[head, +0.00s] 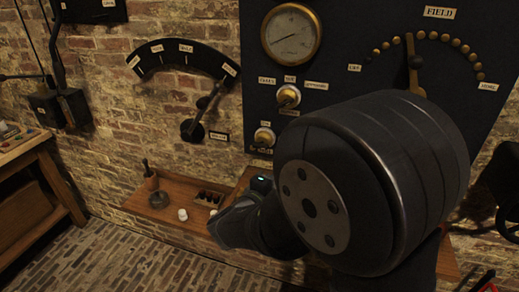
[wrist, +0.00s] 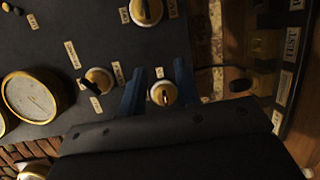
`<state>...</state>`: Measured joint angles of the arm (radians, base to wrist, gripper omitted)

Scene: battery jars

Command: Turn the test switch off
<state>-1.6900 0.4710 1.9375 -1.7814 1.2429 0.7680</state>
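In the wrist view my gripper (wrist: 160,88) is open. Its two blue fingers stand on either side of a small round brass-and-white switch (wrist: 163,93) with a light slot-like lever, with gaps to it. I take this for the test switch, though its labels are too small to read. What seems to be the same switch (head: 264,137) shows in the head view, low on the dark panel, left of my arm. In the head view my fingers are hidden behind my arm.
A similar dark-lever switch (wrist: 97,82) and another switch (wrist: 147,10) sit nearby on the dark panel (wrist: 60,60). A gauge (head: 291,33) is above. A TEST label (wrist: 291,44) is at the wrist view's right. A wooden shelf (head: 130,203) runs below.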

